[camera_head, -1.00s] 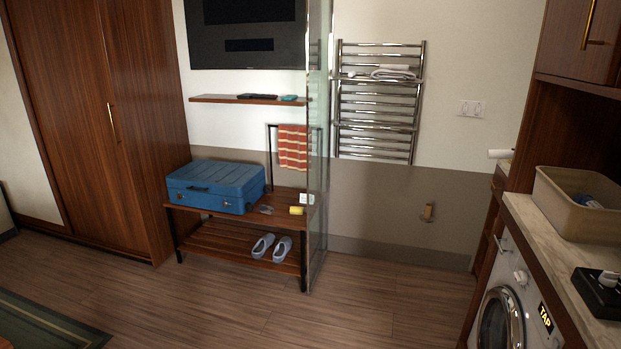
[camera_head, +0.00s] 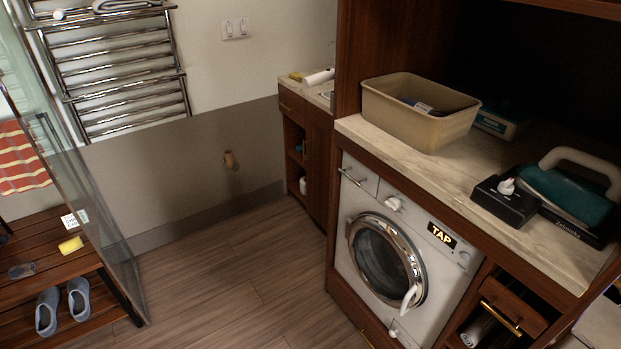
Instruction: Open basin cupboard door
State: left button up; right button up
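The basin cabinet (camera_head: 318,160) stands at the back, partly hidden behind the tall wooden washer unit. It has a drawer at the top left, open shelves below it, and a dark wooden door panel to the right, with a small handle (camera_head: 305,150) near its edge. The door looks shut, though the view of it is narrow. On its pale counter (camera_head: 313,90) lie a white roll and a yellow item, with part of the basin area hidden by the unit. Neither of my grippers is in view.
A washing machine (camera_head: 389,250) sits under a marble counter (camera_head: 400,150) with a beige bin (camera_head: 418,115) and an iron (camera_head: 568,190). A glass panel (camera_head: 85,190) and slatted bench (camera_head: 60,275) stand left. The wooden floor (camera_head: 225,270) between is clear.

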aim_at(318, 142)
jog(key=i+j+z, duration=0.15)
jog(key=j, duration=0.15)
jog(key=j+z, duration=0.2)
jog(key=i+j+z, duration=0.15)
jog(key=j, duration=0.3)
jog(key=i+j+z, duration=0.15)
jog(key=z, duration=0.3)
jog(key=i+j+z, duration=0.1)
jog(key=j+z, duration=0.15)
jog(key=z, duration=0.2)
